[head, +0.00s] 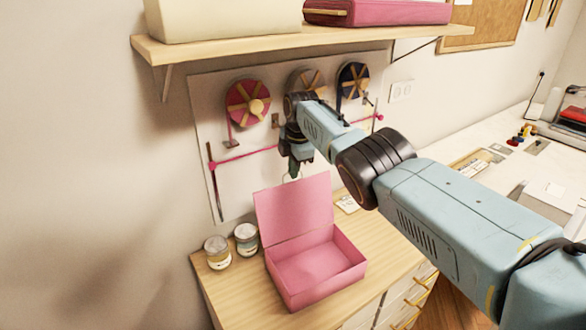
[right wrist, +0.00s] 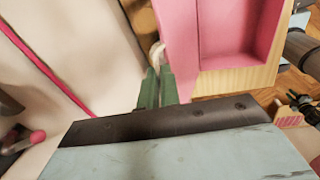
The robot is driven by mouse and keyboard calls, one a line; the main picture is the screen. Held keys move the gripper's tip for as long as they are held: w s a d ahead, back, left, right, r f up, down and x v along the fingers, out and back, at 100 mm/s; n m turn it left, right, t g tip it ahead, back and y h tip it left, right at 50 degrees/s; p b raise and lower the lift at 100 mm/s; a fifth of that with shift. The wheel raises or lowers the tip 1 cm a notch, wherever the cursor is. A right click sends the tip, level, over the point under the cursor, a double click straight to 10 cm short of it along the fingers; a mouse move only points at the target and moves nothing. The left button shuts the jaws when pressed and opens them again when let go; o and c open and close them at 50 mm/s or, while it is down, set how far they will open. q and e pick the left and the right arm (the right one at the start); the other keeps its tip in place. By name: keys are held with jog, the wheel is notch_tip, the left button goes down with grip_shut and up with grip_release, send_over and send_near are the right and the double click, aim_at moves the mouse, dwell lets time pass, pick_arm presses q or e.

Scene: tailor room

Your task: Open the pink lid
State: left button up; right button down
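A pink box (head: 332,287) stands on the wooden cabinet top with its inside showing and empty. Its pink lid (head: 292,212) is raised, standing up and leaning back along the box's rear-left edge. My right gripper (head: 292,172) is above and behind the lid's top edge, pointing down. In the right wrist view, its green fingers (right wrist: 160,88) are close together with nothing visible between them. They are beside the lid (right wrist: 180,45), and I cannot tell whether they touch it. The box (right wrist: 232,55) lies beyond the lid there. My left gripper is not in view.
Two jars (head: 217,252) (head: 246,238) stand left of the box. A pegboard with ribbon spools (head: 247,103) is behind my right gripper, and a wooden shelf (head: 220,43) overhangs it. A white worktable (head: 475,125) is at the right.

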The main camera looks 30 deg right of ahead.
jog(key=shift+s+d+f, duration=0.1)
jog(key=c, duration=1.6)
grip_release()
jog(key=shift+c, duration=0.2)
jog(key=shift+r+p, duration=0.35)
jog(key=shift+r, duration=0.35)
notch_tip(320, 180, up, 6)
jog(key=s, duration=0.1)
jog(key=shift+s, duration=0.15)
